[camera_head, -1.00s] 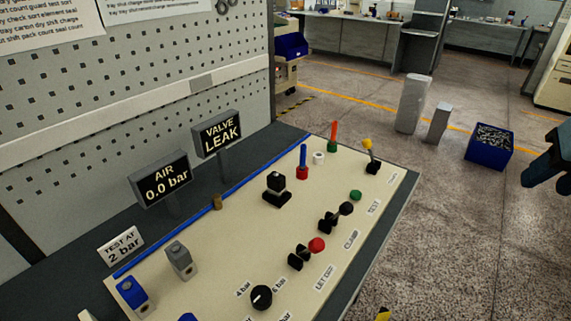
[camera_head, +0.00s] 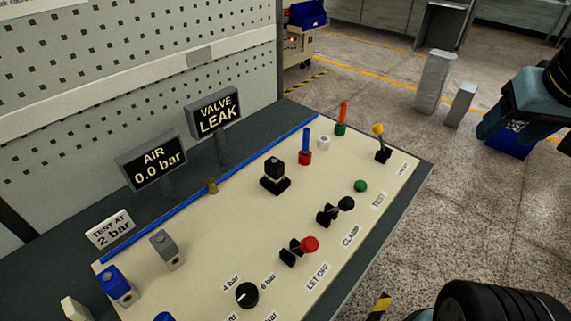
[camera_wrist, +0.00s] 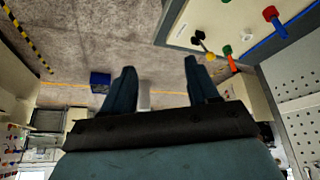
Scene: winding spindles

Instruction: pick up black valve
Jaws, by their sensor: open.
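The black valve (camera_head: 274,181) is a small upright black block with a pale band, on a black base in the middle of the cream panel (camera_head: 230,225). It stands upright and nothing covers it. My gripper (camera_wrist: 159,66) is open and empty, with its two dark teal fingers spread apart in the wrist view. In that view the panel's corner is at the upper right, beyond the fingers. In the head view my arm is at the right, off the panel and well away from the valve. I cannot make out the black valve in the wrist view.
A grey valve (camera_head: 167,250) and a blue valve (camera_head: 115,287) stand at the panel's left. Levers with red (camera_head: 309,244), black (camera_head: 346,204) and yellow (camera_head: 378,130) knobs line the right side. The valve leak sign (camera_head: 215,113) and air sign (camera_head: 152,160) rise behind.

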